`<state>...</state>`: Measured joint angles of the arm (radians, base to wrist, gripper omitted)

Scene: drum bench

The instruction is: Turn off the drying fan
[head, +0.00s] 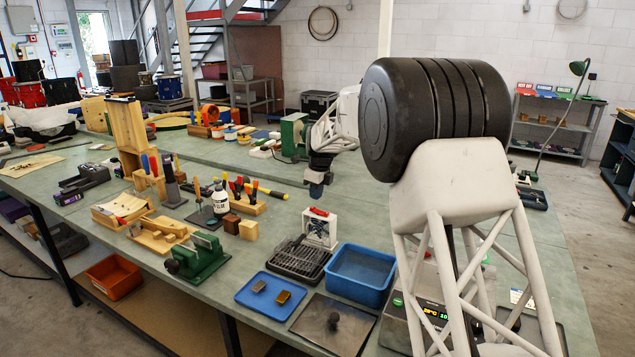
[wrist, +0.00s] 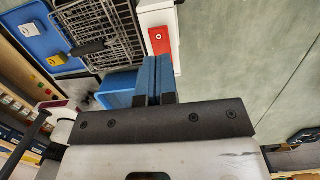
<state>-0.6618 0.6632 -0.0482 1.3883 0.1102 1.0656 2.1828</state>
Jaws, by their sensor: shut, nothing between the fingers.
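The drying fan (head: 320,231) looks like a small white-framed box standing upright at the back of the wire rack. A red switch (head: 319,212) sits on its top; I cannot tell its on or off position. In the wrist view the fan's white top (wrist: 158,18) and the red switch (wrist: 159,40) lie just beyond my fingertips. My gripper (head: 317,192) is shut and empty, pointing down above the fan. Its blue fingers (wrist: 158,60) are pressed together in the wrist view, their tips near the switch's edge in the picture. A gap above the switch shows in the head view.
A wire rack (head: 298,262) and a blue bin (head: 358,276) stand in front of the fan. A blue tray (head: 271,296) with two small blocks is nearby. A green vise (head: 200,258) stands to the left.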

